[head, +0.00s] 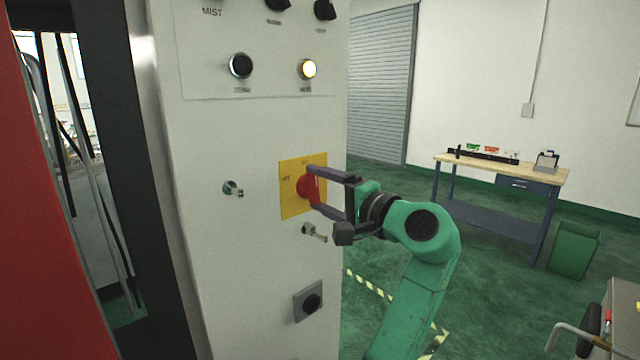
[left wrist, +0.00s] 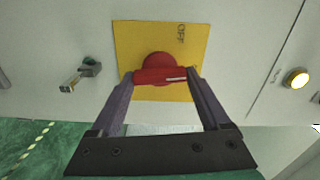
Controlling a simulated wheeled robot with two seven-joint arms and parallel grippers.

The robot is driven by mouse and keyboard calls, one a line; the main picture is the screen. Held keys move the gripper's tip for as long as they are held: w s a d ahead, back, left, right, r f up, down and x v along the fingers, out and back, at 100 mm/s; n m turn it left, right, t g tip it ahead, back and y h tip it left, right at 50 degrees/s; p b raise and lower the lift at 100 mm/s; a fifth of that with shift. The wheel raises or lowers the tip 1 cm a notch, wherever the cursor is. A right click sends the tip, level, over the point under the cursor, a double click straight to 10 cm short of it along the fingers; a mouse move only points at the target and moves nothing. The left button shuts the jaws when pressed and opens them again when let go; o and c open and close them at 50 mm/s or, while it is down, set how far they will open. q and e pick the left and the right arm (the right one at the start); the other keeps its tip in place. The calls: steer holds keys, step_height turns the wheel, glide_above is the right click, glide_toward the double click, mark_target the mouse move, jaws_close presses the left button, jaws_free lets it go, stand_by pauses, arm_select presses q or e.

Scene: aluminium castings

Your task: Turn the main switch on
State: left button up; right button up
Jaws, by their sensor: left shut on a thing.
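The main switch is a red rotary knob (head: 306,187) on a yellow plate (head: 290,205), on the front of a pale machine cabinet. My left gripper (head: 312,188) is shut on the knob, one finger above and one below it in the head view. In the left wrist view the red handle (left wrist: 160,76) lies crosswise between the fingertips of my left gripper (left wrist: 161,78), with a white mark toward its right end. An "OFF" label shows on the plate there (left wrist: 190,60). The fingers hide part of the knob in the head view. My right gripper is not in view.
A workbench (head: 545,173) and green bin (head: 574,250) stand at the right. Open green floor lies between.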

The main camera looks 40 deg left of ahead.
arm_select(q)
steer(key=shift+m+p, duration=0.3)
steer(key=shift+m, duration=0.4)
steer(key=o, duration=1.2)
steer(key=shift+d, duration=0.1)
steer(key=shift+d+f, duration=0.1)
steer(key=d+b, duration=0.1)
steer(key=d, duration=0.3)
steer(key=d+b, duration=0.2)
steer(key=d, duration=0.3)
steer(key=s+d+b, duration=0.1)
steer(key=d, duration=0.4)
steer(key=shift+s+d+b, duration=0.1)
steer(key=shift+d+b, duration=0.05)
steer(key=shift+b, duration=0.2)
